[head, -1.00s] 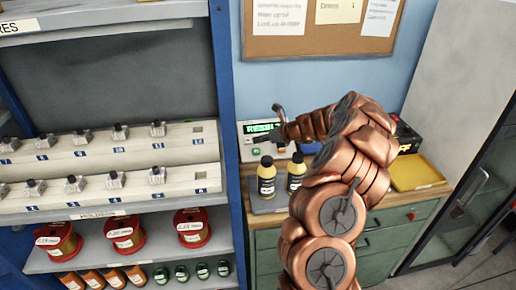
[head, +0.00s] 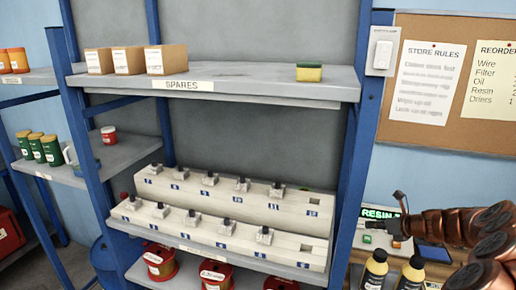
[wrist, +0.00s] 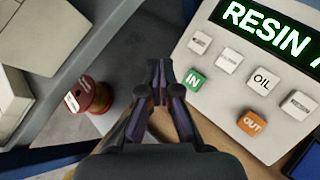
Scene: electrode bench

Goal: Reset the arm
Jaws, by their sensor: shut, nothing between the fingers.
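My copper-coloured arm (head: 450,228) reaches in from the right edge of the head view. My gripper (head: 399,197) is at its end, small in that view, beside a device with a lit green display (head: 381,212). In the wrist view my gripper (wrist: 159,68) is shut, with the fingertips together and nothing between them. The device's panel (wrist: 225,75) lies to the right of the fingers there, with a green IN button (wrist: 194,80), an orange OUT button (wrist: 252,123) and several white buttons. The fingers look apart from the buttons.
A blue-framed shelf (head: 350,130) stands left of the arm, with numbered rows of small parts (head: 215,205) and red spools (head: 160,262) below. A spool (wrist: 90,94) shows left in the wrist view.

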